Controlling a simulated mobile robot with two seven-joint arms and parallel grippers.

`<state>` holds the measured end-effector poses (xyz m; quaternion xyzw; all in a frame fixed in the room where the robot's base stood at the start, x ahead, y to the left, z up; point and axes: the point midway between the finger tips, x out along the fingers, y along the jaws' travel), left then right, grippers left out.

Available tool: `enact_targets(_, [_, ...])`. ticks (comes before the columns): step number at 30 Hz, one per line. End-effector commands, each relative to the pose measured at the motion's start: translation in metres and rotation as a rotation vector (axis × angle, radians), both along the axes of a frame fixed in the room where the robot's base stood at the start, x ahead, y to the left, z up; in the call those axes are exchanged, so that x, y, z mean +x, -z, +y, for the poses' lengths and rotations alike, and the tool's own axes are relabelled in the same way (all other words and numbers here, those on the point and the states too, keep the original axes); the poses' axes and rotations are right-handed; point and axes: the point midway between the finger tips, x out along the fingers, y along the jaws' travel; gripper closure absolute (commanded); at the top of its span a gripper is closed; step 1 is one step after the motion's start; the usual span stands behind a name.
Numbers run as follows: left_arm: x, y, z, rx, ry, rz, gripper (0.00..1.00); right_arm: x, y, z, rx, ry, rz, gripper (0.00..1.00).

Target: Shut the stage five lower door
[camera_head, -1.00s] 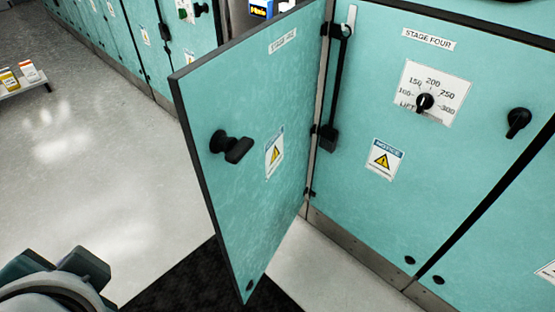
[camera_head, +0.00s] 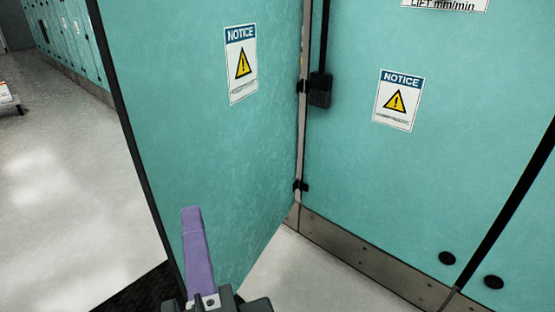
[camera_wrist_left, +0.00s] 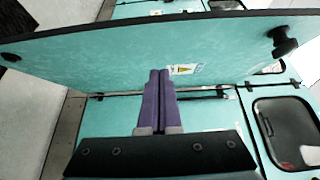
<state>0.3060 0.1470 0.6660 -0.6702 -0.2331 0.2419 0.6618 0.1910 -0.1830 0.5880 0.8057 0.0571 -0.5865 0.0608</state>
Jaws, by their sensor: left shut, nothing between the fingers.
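The stage five lower door (camera_head: 190,120) is a teal panel with black edging, standing open and swung out from its hinge side at the right. It also fills the upper part of the left wrist view (camera_wrist_left: 110,62), where its black knob handle (camera_wrist_left: 283,42) shows at the right. A notice label (camera_head: 241,64) is on its face. My left gripper (camera_head: 192,212), with purple fingers, is shut and empty in front of the door's lower face. In the left wrist view its fingertips (camera_wrist_left: 159,75) overlap the door; whether they touch it I cannot tell. My right gripper is out of view.
The stage four panel (camera_head: 430,160) with a notice label stands right of the hinge (camera_head: 301,187). A metal skirting (camera_head: 350,252) runs along its foot. Pale floor (camera_head: 60,210) is clear at the left, with a low stand (camera_head: 8,105) at the edge.

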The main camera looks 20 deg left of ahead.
Motion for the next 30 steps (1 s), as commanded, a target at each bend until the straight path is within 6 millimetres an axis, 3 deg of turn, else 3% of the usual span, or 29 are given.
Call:
enact_targets(1, [0.001, 0.007, -0.003, 0.008, 0.008, -0.005, 1.0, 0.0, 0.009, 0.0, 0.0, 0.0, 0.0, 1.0])
enact_targets(8, [0.015, 0.004, 0.006, 0.018, 0.013, -0.011, 1.0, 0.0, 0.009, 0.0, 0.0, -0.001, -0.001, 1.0])
enact_targets(20, [0.08, 0.005, 0.058, 0.017, 0.012, -0.011, 1.0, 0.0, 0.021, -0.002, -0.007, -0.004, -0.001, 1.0])
enact_targets(24, [0.082, 0.004, 0.08, 0.017, 0.012, -0.009, 1.0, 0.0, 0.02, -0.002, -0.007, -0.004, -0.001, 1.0])
enact_targets(30, [0.084, 0.004, 0.096, 0.016, 0.013, -0.008, 1.0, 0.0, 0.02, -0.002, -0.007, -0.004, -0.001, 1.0])
